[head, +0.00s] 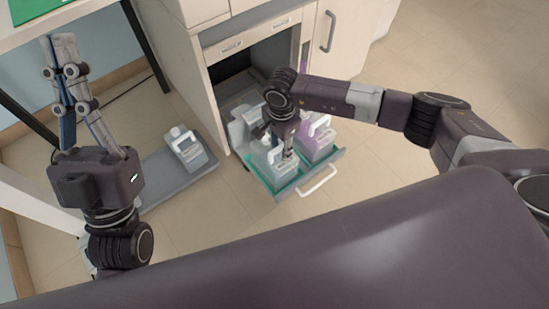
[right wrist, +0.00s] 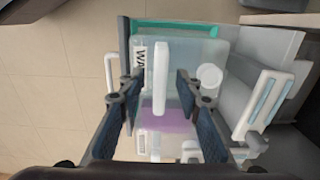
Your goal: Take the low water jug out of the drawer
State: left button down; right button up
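The low water jug (head: 262,157) is a translucent white container with a white handle, standing upright in the open drawer (head: 283,183). In the right wrist view, its handle (right wrist: 160,78) rises between the fingers of my right gripper (right wrist: 158,90), with a gap on each side. A label starting "WA" and a round white cap show beside the handle. My right gripper is open and points down over the jug; in the head view its fingertips are partly lost against the jug. My left gripper (head: 62,62) is raised at the left, with nothing visible in it.
A jug with purple liquid (head: 317,138) stands beside the water jug in the drawer, with other white-handled containers behind. Another jug (head: 187,150) stands on a grey platform (head: 160,182) left of the cabinet. The drawer's white handle (head: 318,181) faces open floor.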

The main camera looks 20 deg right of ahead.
grip_shut()
jog(key=shift+r, duration=0.15)
dwell(0.4)
